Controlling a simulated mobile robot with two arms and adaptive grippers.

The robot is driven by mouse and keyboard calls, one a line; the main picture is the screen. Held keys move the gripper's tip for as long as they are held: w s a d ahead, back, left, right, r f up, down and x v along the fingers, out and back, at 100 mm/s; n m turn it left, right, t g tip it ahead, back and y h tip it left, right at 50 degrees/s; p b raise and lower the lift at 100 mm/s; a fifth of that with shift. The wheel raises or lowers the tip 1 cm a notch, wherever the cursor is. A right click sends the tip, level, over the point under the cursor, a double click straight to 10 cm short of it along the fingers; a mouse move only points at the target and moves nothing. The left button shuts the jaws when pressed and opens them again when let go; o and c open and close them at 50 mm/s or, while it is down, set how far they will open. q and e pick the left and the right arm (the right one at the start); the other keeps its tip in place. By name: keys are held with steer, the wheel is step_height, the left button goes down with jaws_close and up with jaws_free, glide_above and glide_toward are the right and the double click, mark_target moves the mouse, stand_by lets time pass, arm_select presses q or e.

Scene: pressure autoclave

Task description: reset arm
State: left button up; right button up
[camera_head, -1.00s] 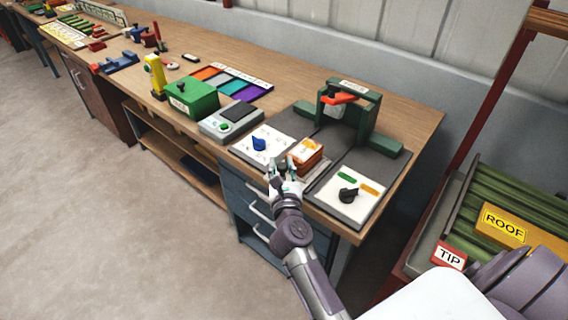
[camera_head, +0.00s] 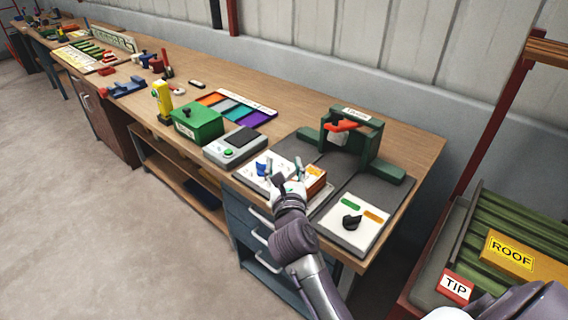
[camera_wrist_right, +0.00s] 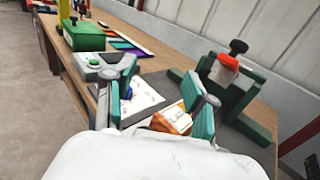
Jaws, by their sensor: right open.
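My right gripper (camera_head: 284,166) is open, its two fingers spread, over the front of the workbench (camera_head: 330,105). In the head view, an orange block stack (camera_head: 315,179) with a white top lies just right of the fingers. In the right wrist view, this orange block (camera_wrist_right: 172,119) shows between the teal fingers (camera_wrist_right: 160,106), close to the right one. Nothing appears held, and I cannot tell how far the fingers are above the bench. My left gripper is not in view.
A green press (camera_head: 350,139) with a red-orange handle stands behind. A white panel with a black knob (camera_head: 352,221) lies to the right. A grey device (camera_head: 236,145) and a green box (camera_head: 196,122) stand to the left. A rack with a ROOF block (camera_head: 520,259) is at the right.

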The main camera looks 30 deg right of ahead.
steer(key=shift+r, duration=0.75)
